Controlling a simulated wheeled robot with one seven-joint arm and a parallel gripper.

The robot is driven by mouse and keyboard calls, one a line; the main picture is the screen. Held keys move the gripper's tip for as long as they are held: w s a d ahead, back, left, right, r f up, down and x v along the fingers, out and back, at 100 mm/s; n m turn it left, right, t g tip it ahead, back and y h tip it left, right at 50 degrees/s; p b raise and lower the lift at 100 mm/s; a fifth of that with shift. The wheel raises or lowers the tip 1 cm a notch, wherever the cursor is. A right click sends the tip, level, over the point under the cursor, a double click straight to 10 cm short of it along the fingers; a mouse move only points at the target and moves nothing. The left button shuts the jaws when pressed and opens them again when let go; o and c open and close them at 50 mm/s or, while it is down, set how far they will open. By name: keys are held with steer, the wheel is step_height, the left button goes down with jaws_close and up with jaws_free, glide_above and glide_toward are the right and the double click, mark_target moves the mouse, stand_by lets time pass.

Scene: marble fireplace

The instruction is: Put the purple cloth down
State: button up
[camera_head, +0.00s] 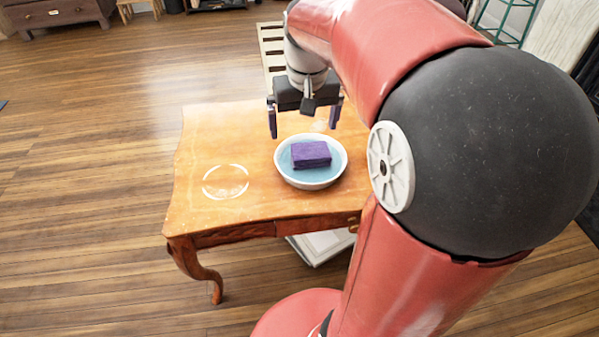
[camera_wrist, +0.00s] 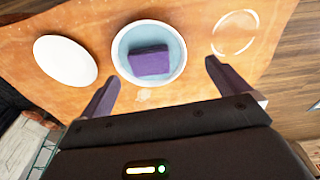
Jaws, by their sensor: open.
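The purple cloth (camera_head: 311,154) is a folded, block-like piece lying in a white-rimmed bowl (camera_head: 338,173) with a light blue inside. The bowl stands on the wooden table. My gripper (camera_head: 304,127) is open and empty, above the table and just behind the bowl in the head view. In the wrist view the cloth (camera_wrist: 150,60) and the bowl (camera_wrist: 120,62) show beyond my open gripper's fingers (camera_wrist: 162,74). The fingers appear apart from the cloth.
The orange-brown table (camera_head: 205,128) has a pale ring mark (camera_head: 226,181) left of the bowl, with clear surface around it. A white round plate-like thing (camera_wrist: 65,60) lies on the bowl's other side in the wrist view. My arm covers much of the head view's right side.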

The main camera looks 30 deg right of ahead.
steer(key=s+a+f+n+t, duration=0.1)
steer(key=s+a+t, duration=0.1)
steer(key=s+a, duration=0.2)
steer(key=s+a+n+t, duration=0.1)
steer(key=s+a, duration=0.4)
steer(key=s, duration=0.5)
steer(key=shift+s+f+t, duration=0.35)
steer(key=shift+t, duration=0.25)
